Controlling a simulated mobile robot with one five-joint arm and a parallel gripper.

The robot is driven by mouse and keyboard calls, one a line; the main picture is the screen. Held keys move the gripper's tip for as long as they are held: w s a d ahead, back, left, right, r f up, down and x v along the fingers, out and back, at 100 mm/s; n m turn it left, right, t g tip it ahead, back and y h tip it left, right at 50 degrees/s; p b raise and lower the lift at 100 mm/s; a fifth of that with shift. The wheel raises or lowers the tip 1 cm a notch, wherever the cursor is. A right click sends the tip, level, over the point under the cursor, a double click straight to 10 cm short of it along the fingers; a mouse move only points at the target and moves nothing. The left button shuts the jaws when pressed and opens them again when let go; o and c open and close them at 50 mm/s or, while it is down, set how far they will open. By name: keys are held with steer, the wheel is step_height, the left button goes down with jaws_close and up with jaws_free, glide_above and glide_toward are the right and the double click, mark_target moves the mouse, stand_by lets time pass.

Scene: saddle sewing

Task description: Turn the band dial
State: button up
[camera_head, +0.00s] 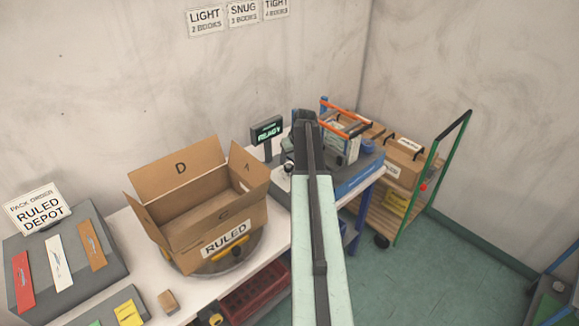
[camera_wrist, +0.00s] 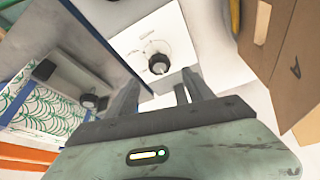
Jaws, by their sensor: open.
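In the wrist view, a black round knob, which looks like the band dial (camera_wrist: 158,63), sits on a white panel with faint marks around it. My gripper (camera_wrist: 155,92) is open and empty, its two fingers apart and pointing towards the dial. The dial shows between and beyond the fingertips; I see no contact. A second dark knob (camera_wrist: 90,101) is on the grey machine to the left. In the head view my arm covers part of the machine, and my fingers are hidden.
An open carton (camera_head: 228,236) labelled RULED stands on a round turntable on the white bench. A small display (camera_head: 267,130) reads what looks like READY. The grey machine (camera_head: 357,178) is behind my arm. A green-handled cart (camera_head: 400,205) with boxes stands right. Wall signs read LIGHT, SNUG, TIGHT.

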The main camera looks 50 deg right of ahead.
mark_target(289, 166)
steer(key=b+x, duration=0.4)
steer(key=x, duration=0.2)
steer(key=shift+f+b, duration=0.2)
steer(key=shift+b, duration=0.2)
steer(key=shift+r, duration=0.1)
jaws_close()
steer(key=shift+d, duration=0.2)
steer(key=shift+a, duration=0.1)
